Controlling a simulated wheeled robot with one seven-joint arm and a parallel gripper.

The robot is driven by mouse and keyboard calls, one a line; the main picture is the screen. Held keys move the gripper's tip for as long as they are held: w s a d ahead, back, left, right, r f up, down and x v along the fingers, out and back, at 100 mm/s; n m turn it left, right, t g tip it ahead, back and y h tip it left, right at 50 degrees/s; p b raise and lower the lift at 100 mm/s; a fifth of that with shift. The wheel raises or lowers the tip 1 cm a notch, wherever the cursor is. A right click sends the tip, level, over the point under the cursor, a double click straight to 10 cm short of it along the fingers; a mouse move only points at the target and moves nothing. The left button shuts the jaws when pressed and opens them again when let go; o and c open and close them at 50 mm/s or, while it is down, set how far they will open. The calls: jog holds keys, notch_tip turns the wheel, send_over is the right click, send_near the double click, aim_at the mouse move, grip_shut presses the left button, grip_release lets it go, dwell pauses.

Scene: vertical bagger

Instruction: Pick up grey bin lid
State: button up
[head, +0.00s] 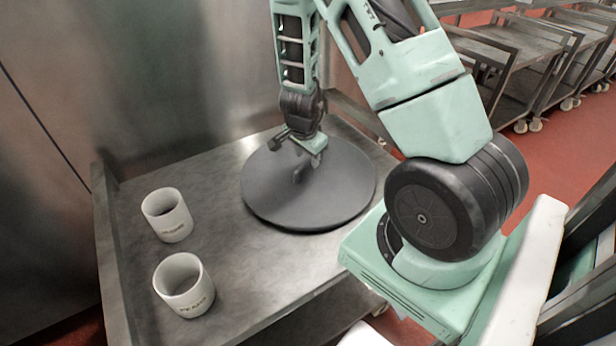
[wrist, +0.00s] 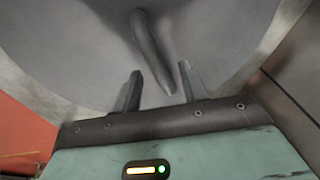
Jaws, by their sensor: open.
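The grey bin lid (head: 268,192) is a round dark disc lying flat on the metal table. In the wrist view the lid (wrist: 75,50) fills most of the picture, with its raised bar handle (wrist: 148,48) running down from the top centre. My gripper (head: 303,165) is over the lid, close to its handle, which it partly hides in the head view. In the wrist view my gripper (wrist: 158,84) has its two fingers apart, with the lower end of the handle between them. I cannot tell whether either finger touches the handle.
Two white mugs, a rear one (head: 168,215) and a front one (head: 185,285), stand on the metal table (head: 250,290) left of the lid. A metal wall (head: 180,70) rises behind the table. Wheeled metal carts (head: 510,60) stand on the red floor at upper right.

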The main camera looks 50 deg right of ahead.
aim_at(308, 159)
jog(key=shift+x, duration=1.55)
jog(key=shift+c, duration=0.2)
grip_shut()
